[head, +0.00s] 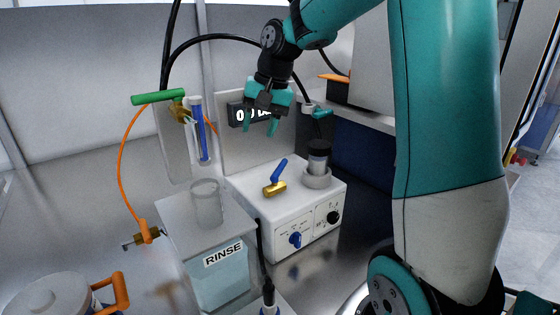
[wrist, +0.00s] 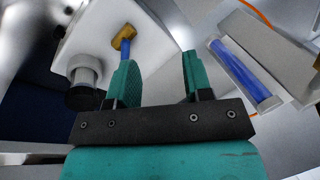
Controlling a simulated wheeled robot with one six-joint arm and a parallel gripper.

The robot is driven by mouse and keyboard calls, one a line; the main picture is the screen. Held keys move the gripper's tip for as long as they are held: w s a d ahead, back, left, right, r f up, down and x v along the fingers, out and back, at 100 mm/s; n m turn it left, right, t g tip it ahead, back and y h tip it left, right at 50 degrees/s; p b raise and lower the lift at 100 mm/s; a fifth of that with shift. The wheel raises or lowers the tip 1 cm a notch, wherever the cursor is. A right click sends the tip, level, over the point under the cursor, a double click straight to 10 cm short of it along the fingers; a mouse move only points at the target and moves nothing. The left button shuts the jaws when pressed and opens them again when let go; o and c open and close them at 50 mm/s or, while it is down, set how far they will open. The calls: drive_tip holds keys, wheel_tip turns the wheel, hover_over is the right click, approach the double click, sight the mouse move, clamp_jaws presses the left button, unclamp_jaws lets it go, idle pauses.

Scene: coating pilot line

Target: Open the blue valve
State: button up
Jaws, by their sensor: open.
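The blue valve is a brass body with a blue lever handle (head: 278,171) on top of a white control box (head: 315,217). In the head view the lever tilts up and to the right from the brass body (head: 274,189). My gripper (head: 260,128) is above and behind the valve, fingers pointing down, apart from it. In the wrist view my gripper (wrist: 158,75) is open and empty. The brass body (wrist: 123,38) shows beyond the left finger, which partly hides the blue lever (wrist: 126,62).
A dark-capped jar (head: 318,160) stands on the box, right of the valve. A blue-filled tube (head: 199,130) and green-handled valve (head: 158,97) stand left. The RINSE tank (head: 220,272) with a clear beaker (head: 207,203) is at front left. A digital display (head: 245,114) is behind my gripper.

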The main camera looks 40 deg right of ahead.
sight(280, 166)
drive_tip(key=w+d+m+h, duration=0.15)
drive_tip(key=d+m, duration=0.35)
drive_tip(key=d, duration=0.9)
drive_tip(key=shift+y, duration=0.25)
drive_tip(key=p+x, duration=0.1)
drive_tip(key=x, duration=0.4)
drive_tip(key=p+x, duration=0.1)
drive_tip(key=x, duration=0.5)
drive_tip(key=p+x, duration=0.2)
drive_tip(key=x, duration=0.4)
drive_tip(key=shift+w+a+f, duration=0.1)
drive_tip(key=shift+w, duration=0.3)
clamp_jaws()
